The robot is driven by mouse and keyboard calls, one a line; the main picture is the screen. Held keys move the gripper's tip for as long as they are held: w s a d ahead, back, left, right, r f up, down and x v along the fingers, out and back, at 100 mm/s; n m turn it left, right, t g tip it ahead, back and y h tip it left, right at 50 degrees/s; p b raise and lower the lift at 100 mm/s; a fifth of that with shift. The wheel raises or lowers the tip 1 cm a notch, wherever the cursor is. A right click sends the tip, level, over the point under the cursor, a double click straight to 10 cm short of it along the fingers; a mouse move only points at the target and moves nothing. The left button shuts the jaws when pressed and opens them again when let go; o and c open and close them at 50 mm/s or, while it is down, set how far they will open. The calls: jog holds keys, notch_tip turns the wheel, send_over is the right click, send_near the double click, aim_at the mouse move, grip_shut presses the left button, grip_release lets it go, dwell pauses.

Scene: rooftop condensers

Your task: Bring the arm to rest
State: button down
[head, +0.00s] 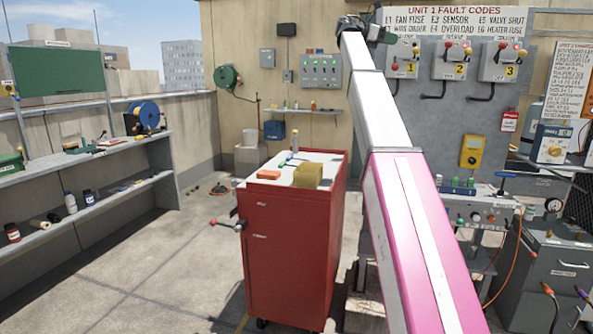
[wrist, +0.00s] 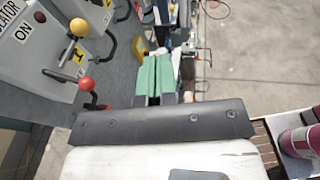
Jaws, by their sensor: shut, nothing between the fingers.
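My arm (head: 405,190) reaches up and away through the head view, white with a pink lower link. My gripper (head: 380,34) is at its far end, high up, in front of the upper left part of the fault-code board (head: 455,22). In the wrist view the two green fingers of my gripper (wrist: 157,68) lie side by side, shut and empty. Isolator switches with a yellow knob (wrist: 79,27) and a red knob (wrist: 86,84) show to the left of the fingers, apart from them.
A red tool cabinet (head: 290,240) stands left of my arm, with a yellow block (head: 308,175) on top. A grey panel with numbered isolators (head: 450,60) stands behind the arm. Shelves (head: 80,165) line the left wall. Open floor (head: 150,260) lies between the shelves and cabinet.

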notch_tip(320, 180, down, 30)
jog(key=a+m+t+y, duration=0.1)
jog(key=m+t+y, duration=0.1)
jog(key=t+y, duration=0.1)
jog(key=s+a+f+m+y, duration=0.1)
jog(key=s+a+f+y, duration=0.15)
jog(key=f, duration=0.95)
jog(key=s+a+f+m+y, duration=0.1)
jog(key=s+f+m+y, duration=0.15)
jog(key=f, duration=0.95)
jog(key=s+a+f+m+y, duration=0.2)
jog(key=s+a+f+m, duration=0.1)
jog(key=s+f, duration=0.7)
jog(key=s+a+f+m+g+y, duration=0.1)
jog(key=s+a+f+m+y, duration=0.2)
jog(key=s+f, duration=0.7)
jog(key=s+a+f+m+g+y, duration=0.1)
jog(key=s+a+f+m, duration=0.4)
jog(key=s+f, duration=0.5)
notch_tip(320, 180, down, 2)
jog(key=shift+a+f+y, duration=0.15)
jog(key=shift+a+y, duration=0.15)
jog(key=shift+y, duration=0.5)
jog(key=shift+s+d+m, duration=0.1)
jog(key=shift+m, duration=0.15)
